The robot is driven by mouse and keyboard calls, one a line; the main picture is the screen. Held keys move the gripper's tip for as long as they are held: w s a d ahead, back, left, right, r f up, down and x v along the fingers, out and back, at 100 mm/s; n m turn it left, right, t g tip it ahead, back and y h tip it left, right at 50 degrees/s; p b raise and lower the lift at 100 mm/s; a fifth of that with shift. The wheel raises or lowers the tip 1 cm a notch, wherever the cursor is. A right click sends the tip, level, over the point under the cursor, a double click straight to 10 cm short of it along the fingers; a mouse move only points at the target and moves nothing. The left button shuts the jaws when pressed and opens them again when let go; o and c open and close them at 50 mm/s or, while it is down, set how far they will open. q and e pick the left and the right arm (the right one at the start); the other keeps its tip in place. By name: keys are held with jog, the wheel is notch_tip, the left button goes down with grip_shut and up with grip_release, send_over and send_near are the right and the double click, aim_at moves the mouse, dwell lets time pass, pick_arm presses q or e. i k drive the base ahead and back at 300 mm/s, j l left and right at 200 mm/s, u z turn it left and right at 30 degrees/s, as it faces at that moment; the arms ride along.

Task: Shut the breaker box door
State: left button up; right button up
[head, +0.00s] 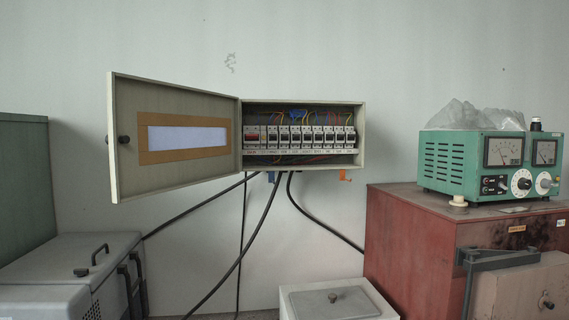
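The breaker box (361,140) is mounted on the wall at the middle of the head view. Its door (122,184) is hinged on the box's left side and stands wide open, swung out to the left. A dark round knob (124,139) sits at the door's free left edge. A white label in a tan frame (152,153) is on the door's inner face. Inside the box, a row of breakers (300,138) and coloured wires show. Neither of my grippers is in view.
Black cables (262,223) hang below the box. A green meter unit (444,161) stands on a red cabinet (409,230) at right. A grey case (75,250) stands at lower left, and a white lidded box (300,305) is at bottom centre. The space before the door looks clear.

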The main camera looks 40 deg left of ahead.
aim_at(138, 170)
jog(key=k+j, duration=0.2)
jog(key=j, duration=0.25)
jog(key=k+j, duration=0.2)
jog(key=j, duration=0.2)
jog(key=k+j, duration=0.15)
jog(key=j, duration=0.3)
jog(key=k+j+u, duration=0.1)
jog(key=j, duration=0.35)
jog(key=k+j, duration=0.3)
jog(key=j, duration=0.15)
jog(key=k+j, duration=0.15)
jog(key=j, duration=0.3)
jog(key=k+j, duration=0.2)
jog(key=j, duration=0.25)
jog(key=k+j, duration=0.15)
jog(key=j, duration=0.3)
jog(key=u, duration=0.05)
